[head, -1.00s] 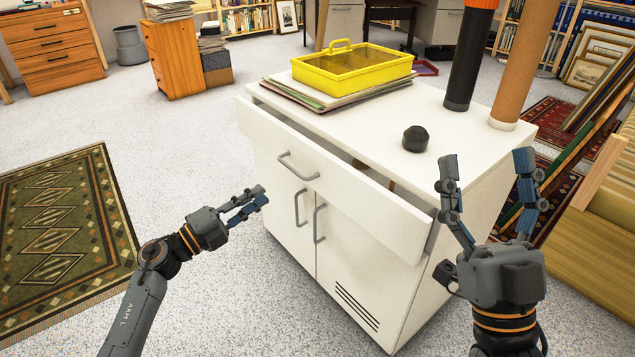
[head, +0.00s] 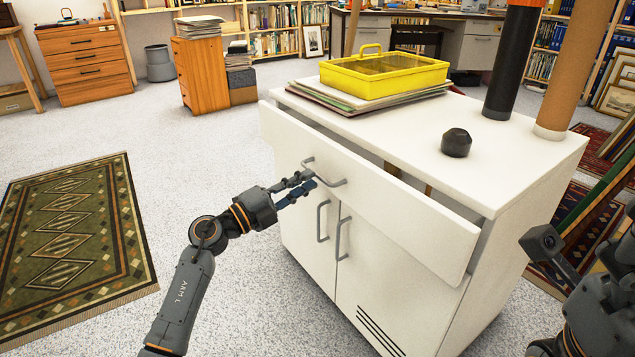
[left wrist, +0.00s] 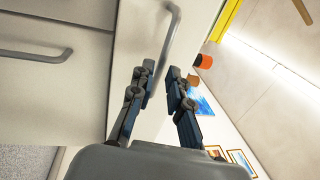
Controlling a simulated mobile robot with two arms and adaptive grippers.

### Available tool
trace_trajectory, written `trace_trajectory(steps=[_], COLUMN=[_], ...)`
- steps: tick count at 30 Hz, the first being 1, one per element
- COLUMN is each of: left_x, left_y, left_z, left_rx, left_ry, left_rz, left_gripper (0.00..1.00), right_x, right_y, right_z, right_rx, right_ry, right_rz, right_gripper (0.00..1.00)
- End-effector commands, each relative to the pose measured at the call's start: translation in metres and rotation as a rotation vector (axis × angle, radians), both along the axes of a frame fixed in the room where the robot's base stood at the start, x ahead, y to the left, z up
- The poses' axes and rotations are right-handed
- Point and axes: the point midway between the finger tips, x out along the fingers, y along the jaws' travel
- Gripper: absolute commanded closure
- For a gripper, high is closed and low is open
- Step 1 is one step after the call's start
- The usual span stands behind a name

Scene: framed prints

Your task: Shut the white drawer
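The white drawer (head: 375,190) is the top drawer of a white cabinet (head: 395,275). It stands partly out, with a dark gap between its front and the cabinet top. My left gripper (head: 307,184) is at the grey drawer handle (head: 335,184), fingers apart and nothing held between them. In the left wrist view, the handle (left wrist: 171,40) is just beyond the fingertips (left wrist: 159,70); I cannot tell whether they touch. My right arm (head: 600,305) is cut off at the right edge, and its fingers cannot be made out.
A yellow box (head: 385,78) on flat sheets, a black knob-like object (head: 456,143) and two upright tubes stand on the cabinet top. Two closed doors with handles are below the drawer. Floor at left is free, with a green patterned rug (head: 65,230).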

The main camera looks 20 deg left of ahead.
Motion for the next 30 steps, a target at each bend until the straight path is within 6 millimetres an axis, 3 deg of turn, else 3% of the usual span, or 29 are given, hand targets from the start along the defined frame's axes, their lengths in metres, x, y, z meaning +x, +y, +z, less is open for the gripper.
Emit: trace_trajectory(steps=[7, 18, 19, 21, 30], left_x=[0.026, 0.030, 0.030, 0.030, 0.031], left_y=[-0.020, -0.024, -0.024, -0.024, -0.024], left_z=[0.005, 0.007, 0.007, 0.007, 0.007], left_rx=[-0.001, 0.000, 0.000, 0.000, 0.000], left_ry=[-0.002, 0.000, 0.000, 0.000, 0.000], left_rz=[0.000, 0.000, 0.000, 0.000, -0.001], left_gripper=[0.83, 0.83, 0.85, 0.99, 1.00], right_x=[-0.008, -0.009, -0.009, -0.009, -0.010], right_y=[0.001, 0.001, 0.001, 0.001, 0.001], right_z=[0.004, 0.007, 0.007, 0.006, 0.007], right_rx=[-0.003, -0.004, -0.004, -0.004, -0.004], right_ry=[-0.041, -0.048, -0.048, -0.048, -0.049], right_rz=[-0.002, -0.003, -0.003, -0.003, -0.003], right_gripper=[0.26, 0.26, 0.26, 0.26, 0.26])
